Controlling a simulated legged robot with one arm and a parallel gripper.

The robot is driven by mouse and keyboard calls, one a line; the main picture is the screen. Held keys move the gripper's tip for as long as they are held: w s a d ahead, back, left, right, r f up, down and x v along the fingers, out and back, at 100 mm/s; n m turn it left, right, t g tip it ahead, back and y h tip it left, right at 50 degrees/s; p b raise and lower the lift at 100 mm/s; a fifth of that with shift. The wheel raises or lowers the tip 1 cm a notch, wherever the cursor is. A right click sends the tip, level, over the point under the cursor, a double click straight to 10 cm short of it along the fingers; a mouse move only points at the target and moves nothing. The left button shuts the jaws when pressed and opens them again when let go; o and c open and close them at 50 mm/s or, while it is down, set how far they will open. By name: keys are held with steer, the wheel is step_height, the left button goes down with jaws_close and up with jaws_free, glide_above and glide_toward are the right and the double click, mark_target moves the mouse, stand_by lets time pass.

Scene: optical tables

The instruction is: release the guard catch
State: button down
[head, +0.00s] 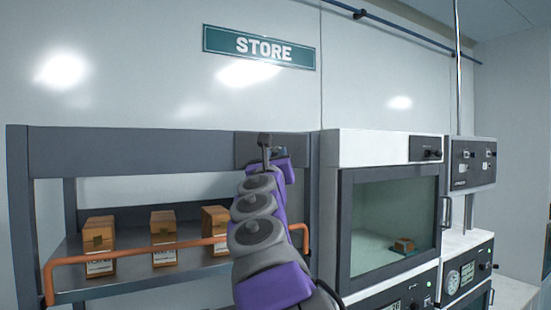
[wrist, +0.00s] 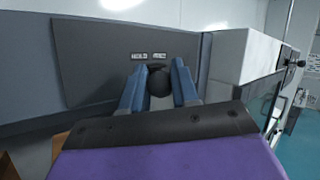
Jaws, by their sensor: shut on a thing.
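The guard catch shows in the wrist view as a dark rounded knob (wrist: 159,82) on a grey plate (wrist: 95,60) with two small labels above it. My gripper (wrist: 160,78) has its two blue fingers on either side of the knob, shut on it. In the head view the catch (head: 264,140) is a small dark piece on the plate at the right end of the shelf's top beam, and my gripper (head: 278,152) is up against it, partly hidden by my arm. An orange guard bar (head: 130,252) runs across the shelf front.
Several brown boxes (head: 163,238) stand on the shelf (head: 130,285) behind the bar. A white cabinet with a glass door (head: 392,222) stands close to the right, with a small box inside. A STORE sign (head: 259,47) hangs on the wall above.

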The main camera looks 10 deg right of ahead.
steer(key=shift+d+f+n+t+y+b, duration=0.1)
steer(key=shift+d+n+t+y+b, duration=0.15)
steer(key=shift+n+y+b, duration=0.55)
steer(key=shift+d+f+n+t+y+b, duration=0.1)
steer(key=shift+d+n+t+y+b, duration=0.2)
steer(key=shift+y, duration=0.9)
steer(key=shift+d+n+y+b, duration=0.2)
steer(key=shift+n+y+b, duration=0.5)
steer(key=shift+y, duration=0.9)
steer(key=d+n+g+y+p, duration=0.1)
steer(key=n+y, duration=0.1)
steer(key=y, duration=0.2)
steer(key=w+d+n+g+y+p, duration=0.1)
steer(key=n+g+y, duration=0.1)
steer(key=y, duration=0.3)
steer(key=w+d+n+g+y+p, duration=0.1)
steer(key=n+g+y, duration=0.1)
steer(key=n+y, duration=0.2)
steer(key=shift+d+r+y, duration=0.2)
steer(key=shift+d+y, duration=0.2)
steer(key=shift+y, duration=0.3)
steer(key=shift+n+g+y+p, duration=0.3)
steer(key=shift+g, duration=0.05)
